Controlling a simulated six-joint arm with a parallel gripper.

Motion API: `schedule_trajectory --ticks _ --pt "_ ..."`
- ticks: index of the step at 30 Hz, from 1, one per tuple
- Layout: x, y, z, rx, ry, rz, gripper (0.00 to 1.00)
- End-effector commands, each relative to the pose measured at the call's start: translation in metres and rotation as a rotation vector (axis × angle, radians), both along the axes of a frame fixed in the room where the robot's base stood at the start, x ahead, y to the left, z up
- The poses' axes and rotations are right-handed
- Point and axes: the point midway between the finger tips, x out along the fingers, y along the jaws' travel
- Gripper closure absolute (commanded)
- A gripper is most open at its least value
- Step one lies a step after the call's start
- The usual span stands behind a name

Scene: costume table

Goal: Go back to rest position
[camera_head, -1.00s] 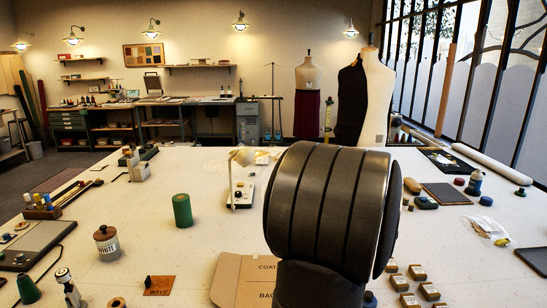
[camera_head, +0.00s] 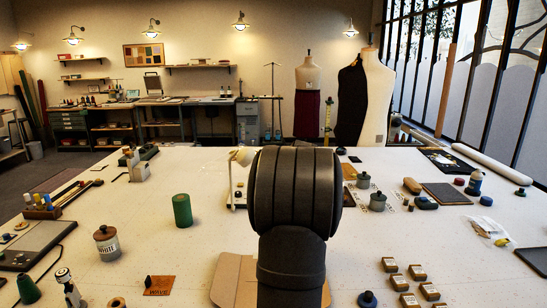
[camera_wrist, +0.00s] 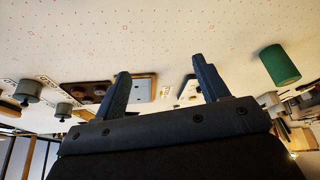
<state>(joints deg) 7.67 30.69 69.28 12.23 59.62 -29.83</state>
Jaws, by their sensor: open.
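My gripper (camera_wrist: 161,68) shows in the wrist view with its two dark fingers well apart and nothing between them. It is open and empty above the white speckled table (camera_wrist: 170,30). In the camera_head view my dark, ribbed arm stands in the middle of the picture and hides the gripper. The arm also covers part of a cardboard piece (camera_head: 232,280) and part of a white lamp-like device (camera_head: 240,157) behind it.
Several small brass-coloured boxes (camera_head: 394,281) sit at the front right. Bare table lies between the green cylinder and my arm.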

Motion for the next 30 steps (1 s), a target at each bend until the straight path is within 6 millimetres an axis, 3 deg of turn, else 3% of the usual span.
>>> schedule_trajectory --ticks 3,10,16,24,25,30 --pt "0.010 0.023 0.000 0.000 0.000 0.037 0.32" --pt "0.023 0.056 0.001 0.001 -0.002 0.087 0.32" --pt "0.027 0.067 0.001 0.002 -0.001 0.105 0.32" --pt "0.028 0.069 0.001 0.001 -0.001 0.107 0.32" --pt "0.028 0.069 0.001 0.001 -0.001 0.107 0.30" --pt "0.028 0.069 0.001 0.001 -0.001 0.106 0.00"
